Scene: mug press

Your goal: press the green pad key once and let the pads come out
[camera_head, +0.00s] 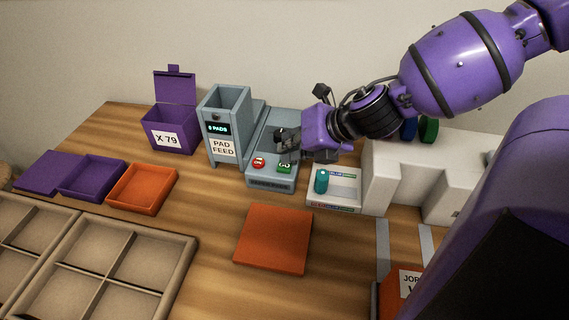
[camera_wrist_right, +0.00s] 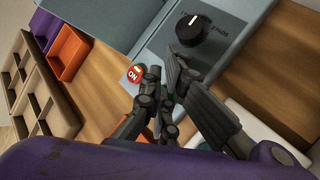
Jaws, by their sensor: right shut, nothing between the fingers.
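The grey pad feed machine (camera_head: 223,147) stands at the back of the table with a small display reading what looks like "0 PADS". Its low control panel carries a red ON key (camera_head: 259,163) and the green key (camera_head: 285,167). My right gripper (camera_head: 287,150) is shut and empty, just above the green key; I cannot tell whether it touches. In the right wrist view the fingers (camera_wrist_right: 165,95) cover most of the green key, and the red ON key (camera_wrist_right: 134,74) and a black knob (camera_wrist_right: 202,30) show beside them. My left gripper is not in view.
A purple box (camera_head: 170,128) marked X 79 stands left of the machine. An orange lid-like plate (camera_head: 273,238) lies in front. A white machine (camera_head: 420,175) stands at right.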

